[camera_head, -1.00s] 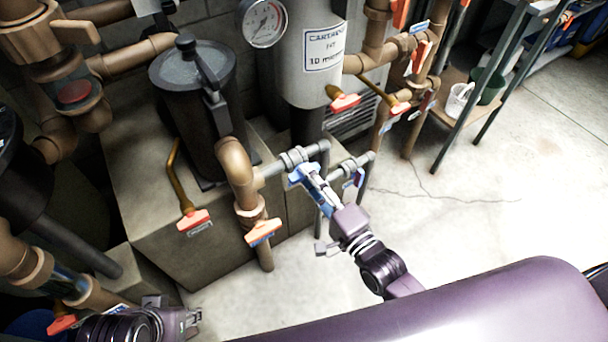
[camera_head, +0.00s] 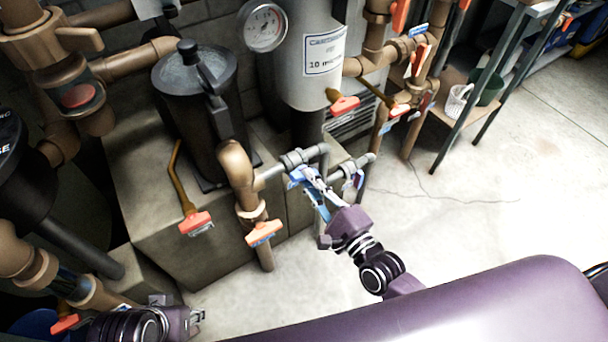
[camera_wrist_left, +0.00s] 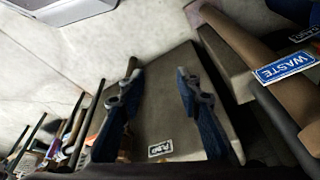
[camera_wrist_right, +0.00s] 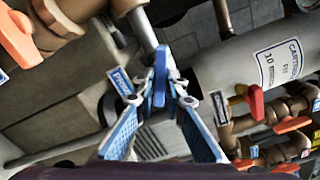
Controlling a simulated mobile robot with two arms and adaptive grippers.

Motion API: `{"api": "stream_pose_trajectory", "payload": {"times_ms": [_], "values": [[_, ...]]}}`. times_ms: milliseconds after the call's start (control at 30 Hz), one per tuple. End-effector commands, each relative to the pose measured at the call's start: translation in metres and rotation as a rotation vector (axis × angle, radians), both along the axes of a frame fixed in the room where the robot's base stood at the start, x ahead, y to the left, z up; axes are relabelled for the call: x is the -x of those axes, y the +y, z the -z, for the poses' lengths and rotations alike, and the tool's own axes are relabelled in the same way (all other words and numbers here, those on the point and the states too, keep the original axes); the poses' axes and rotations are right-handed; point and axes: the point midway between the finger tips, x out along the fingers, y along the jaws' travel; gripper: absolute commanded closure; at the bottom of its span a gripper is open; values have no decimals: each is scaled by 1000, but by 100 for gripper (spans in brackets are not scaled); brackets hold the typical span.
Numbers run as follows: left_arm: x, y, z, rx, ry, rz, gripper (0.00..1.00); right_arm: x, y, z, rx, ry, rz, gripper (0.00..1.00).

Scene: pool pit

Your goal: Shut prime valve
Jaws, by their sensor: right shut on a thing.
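A small blue valve handle (camera_head: 296,177) is on the grey pipe in front of the black canister in the head view. It also shows in the right wrist view (camera_wrist_right: 160,72), upright in the picture, with a blue and white tag (camera_wrist_right: 120,80) to its left; the tag's lettering is too small to read surely. My right gripper (camera_head: 308,184) is at this handle and shut on it; its blue-padded fingers (camera_wrist_right: 164,98) stand on both sides of the handle. My left gripper (camera_head: 197,318) is low at the left in the head view, and its fingers (camera_wrist_left: 156,95) are spread and empty.
Orange-handled valves (camera_head: 263,233) hang close to the left of my right gripper, with another (camera_head: 196,222) farther left. A second grey pipe (camera_head: 355,165) runs just right. A shelf (camera_head: 455,95) stands at the upper right. The floor (camera_head: 440,225) at the right is clear.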

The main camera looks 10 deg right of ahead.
Motion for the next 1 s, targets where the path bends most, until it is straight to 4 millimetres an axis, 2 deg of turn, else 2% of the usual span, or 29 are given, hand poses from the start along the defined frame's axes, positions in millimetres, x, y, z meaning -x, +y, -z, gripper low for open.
{"api": "stream_pose_trajectory", "payload": {"times_ms": [200,433,500,1000], "values": [[3,0,-14,2,-17,-1,68,0,0,3,-359,132,-2,100],[3,1,6,2,-15,-1,68,0,0,5,-769,279,-2,100],[-6,-2,7,8,-48,3,68,0,0,5,-869,316,-1,100],[-61,-18,-13,54,-271,20,68,0,0,2,-1046,382,1,100]]}}
